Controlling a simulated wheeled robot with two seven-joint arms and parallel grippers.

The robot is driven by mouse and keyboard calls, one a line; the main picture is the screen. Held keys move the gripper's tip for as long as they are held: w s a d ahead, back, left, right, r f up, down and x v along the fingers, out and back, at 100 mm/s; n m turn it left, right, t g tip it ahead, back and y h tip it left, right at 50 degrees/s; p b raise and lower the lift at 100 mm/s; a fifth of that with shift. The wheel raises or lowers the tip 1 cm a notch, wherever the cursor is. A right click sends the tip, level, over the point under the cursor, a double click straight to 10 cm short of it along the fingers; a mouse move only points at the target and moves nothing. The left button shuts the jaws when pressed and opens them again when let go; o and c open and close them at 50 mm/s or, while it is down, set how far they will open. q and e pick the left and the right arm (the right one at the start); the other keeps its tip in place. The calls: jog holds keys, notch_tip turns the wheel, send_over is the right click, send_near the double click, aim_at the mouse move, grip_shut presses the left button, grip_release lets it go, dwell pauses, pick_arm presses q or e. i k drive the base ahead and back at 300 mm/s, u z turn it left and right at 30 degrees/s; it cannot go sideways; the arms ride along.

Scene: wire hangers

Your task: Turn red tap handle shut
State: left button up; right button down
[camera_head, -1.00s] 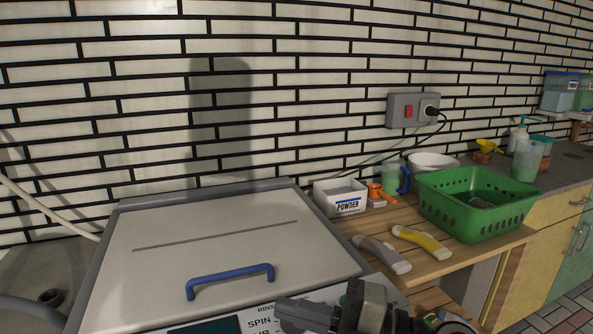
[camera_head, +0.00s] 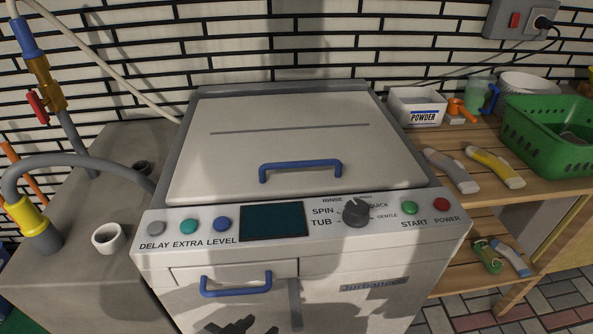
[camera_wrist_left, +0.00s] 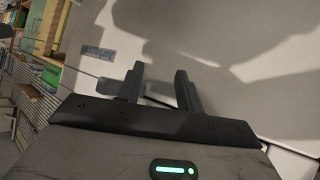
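The red tap handle (camera_head: 38,108) is at the far left of the head view. It sits on a brass tap body (camera_head: 48,85) with a blue collar above and a grey hose below, in front of the tiled wall. My left gripper (camera_head: 240,325) shows only in part, dark, at the bottom edge of the head view, well below and right of the tap. In the left wrist view its two fingers (camera_wrist_left: 160,85) stand apart with nothing between them, facing the washing machine's pale front. My right gripper is not in view.
The washing machine (camera_head: 300,150) with a blue-handled lid fills the middle. Left of it are a grey block (camera_head: 125,200), a white cup (camera_head: 109,238) and a curved grey hose (camera_head: 80,162) with a yellow collar. A wooden shelf (camera_head: 450,150) with a green basket (camera_head: 550,130) stands right.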

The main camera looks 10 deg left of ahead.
aim_at(38, 106)
jog(key=u, duration=0.9)
jog(key=k, duration=0.55)
jog(key=u, duration=0.7)
jog(key=i, duration=0.55)
jog(key=u, duration=2.55)
jog(key=k, duration=0.55)
jog(key=z, duration=0.95)
